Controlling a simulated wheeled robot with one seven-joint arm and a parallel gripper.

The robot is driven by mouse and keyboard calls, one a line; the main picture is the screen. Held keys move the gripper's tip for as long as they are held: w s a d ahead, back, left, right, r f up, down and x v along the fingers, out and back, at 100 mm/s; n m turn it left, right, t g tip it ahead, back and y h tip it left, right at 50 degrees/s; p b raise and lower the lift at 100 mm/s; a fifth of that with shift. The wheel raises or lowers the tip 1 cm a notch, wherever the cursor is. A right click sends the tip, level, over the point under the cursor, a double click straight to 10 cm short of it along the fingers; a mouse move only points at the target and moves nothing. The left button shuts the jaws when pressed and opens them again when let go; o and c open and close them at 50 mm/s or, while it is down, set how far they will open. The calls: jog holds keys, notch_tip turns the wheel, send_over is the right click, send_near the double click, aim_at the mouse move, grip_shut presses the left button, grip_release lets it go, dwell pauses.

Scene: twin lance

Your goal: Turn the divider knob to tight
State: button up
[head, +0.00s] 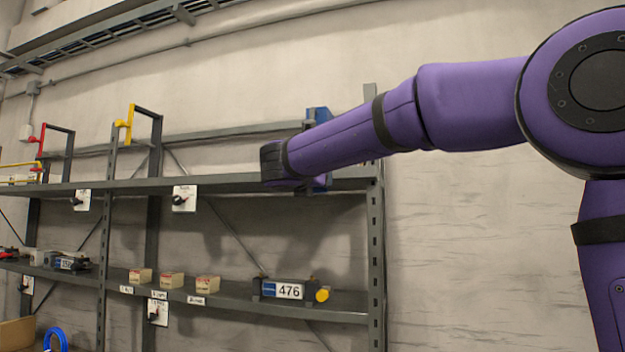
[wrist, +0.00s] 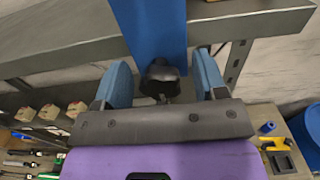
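In the wrist view, a black knob (wrist: 160,78) stands out in front of a blue upright panel (wrist: 150,28). My gripper (wrist: 161,85) is open, with one blue finger on each side of the knob and a gap visible on both sides. No label or pointer mark on this knob is readable, so its setting cannot be told. In the head view, part of the blue panel (head: 319,114) shows above my arm at the right end of the upper shelf. My gripper and the knob are mostly hidden there behind my wrist.
The grey metal shelf (head: 225,183) runs close beside the panel. White plates with black knobs (head: 184,199) hang below it. Small beige boxes (head: 207,283) and a block marked 476 (head: 289,290) stand on the lower shelf. The wall at right is bare.

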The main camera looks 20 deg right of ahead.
jog(key=c, duration=0.8)
